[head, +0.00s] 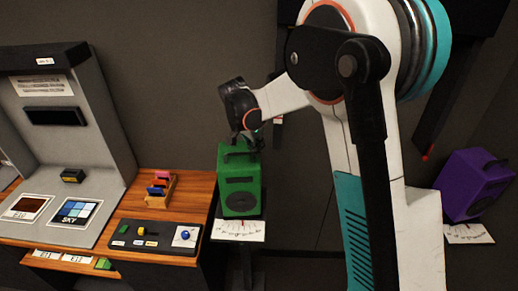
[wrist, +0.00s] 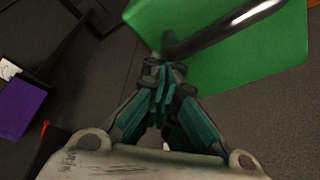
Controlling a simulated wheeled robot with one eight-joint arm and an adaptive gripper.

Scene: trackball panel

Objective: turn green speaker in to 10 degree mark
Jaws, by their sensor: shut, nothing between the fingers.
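The green speaker (head: 240,190) stands upright on a small stand in the head view, with a white scale card (head: 238,231) below its front. A red pointer line shows near the middle of the card; the degree marks are too small to read. In the wrist view the speaker's green top (wrist: 260,70) and dark carry handle (wrist: 225,32) fill the upper right. My gripper (head: 250,141) is at the top rear of the speaker, by the handle. In the wrist view its fingertips (wrist: 166,72) are together at the handle's near end, holding nothing. I cannot tell whether they touch it.
A purple speaker (head: 475,186) with its own card (head: 468,234) stands at the right; it also shows in the wrist view (wrist: 20,107). A wooden desk (head: 190,205) at the left carries a trackball panel (head: 155,238) and a grey console (head: 105,120). A wall is behind.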

